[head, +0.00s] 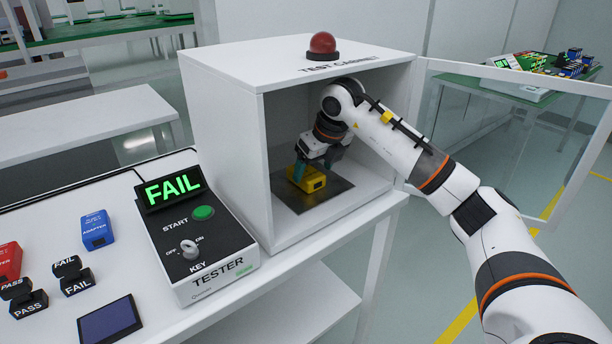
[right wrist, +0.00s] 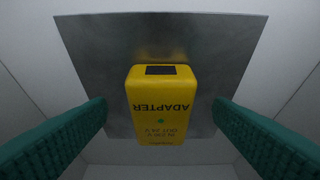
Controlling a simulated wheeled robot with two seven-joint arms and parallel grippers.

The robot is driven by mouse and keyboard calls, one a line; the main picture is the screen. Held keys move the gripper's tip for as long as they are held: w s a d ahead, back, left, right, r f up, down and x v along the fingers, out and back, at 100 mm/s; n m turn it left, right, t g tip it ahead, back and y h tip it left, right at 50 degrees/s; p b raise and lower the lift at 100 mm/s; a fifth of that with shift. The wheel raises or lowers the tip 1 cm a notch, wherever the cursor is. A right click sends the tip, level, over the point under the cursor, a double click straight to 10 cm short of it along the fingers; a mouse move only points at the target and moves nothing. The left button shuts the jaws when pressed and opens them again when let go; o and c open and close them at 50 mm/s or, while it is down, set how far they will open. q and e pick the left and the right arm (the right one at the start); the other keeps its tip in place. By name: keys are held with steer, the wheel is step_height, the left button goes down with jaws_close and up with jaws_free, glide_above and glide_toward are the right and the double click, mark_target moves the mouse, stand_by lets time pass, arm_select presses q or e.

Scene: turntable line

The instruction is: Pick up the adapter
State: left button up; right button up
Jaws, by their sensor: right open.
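A yellow adapter (head: 309,179) lies on a dark metal plate (head: 318,198) inside the white test cabinet. My right arm reaches in through the cabinet's open front. My right gripper (head: 312,172) is over the adapter with its teal fingers pointing down. In the right wrist view the adapter (right wrist: 162,105) sits between the two open fingers (right wrist: 160,135), with a gap on each side. A blue adapter (head: 96,230) and a red adapter (head: 8,262), partly cut off, are on the white table at left. My left gripper is not in view.
The cabinet (head: 225,150) has side walls and a roof close around my arm, with a red dome light (head: 323,45) on top. Its clear door (head: 520,140) stands open at right. A tester (head: 195,245) showing FAIL stands left of the cabinet, near PASS and FAIL blocks (head: 72,276).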

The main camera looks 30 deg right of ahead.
mark_target(306, 171)
steer(key=w+f, duration=0.2)
steer(key=w, duration=0.1)
steer(key=shift+a+f, duration=0.1)
steer(key=shift+a, duration=0.1)
steer(key=shift+f, duration=0.35)
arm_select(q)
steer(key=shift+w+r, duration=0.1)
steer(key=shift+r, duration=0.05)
arm_select(e)
steer(key=c, duration=1.2)
steer(key=shift+r, duration=0.1)
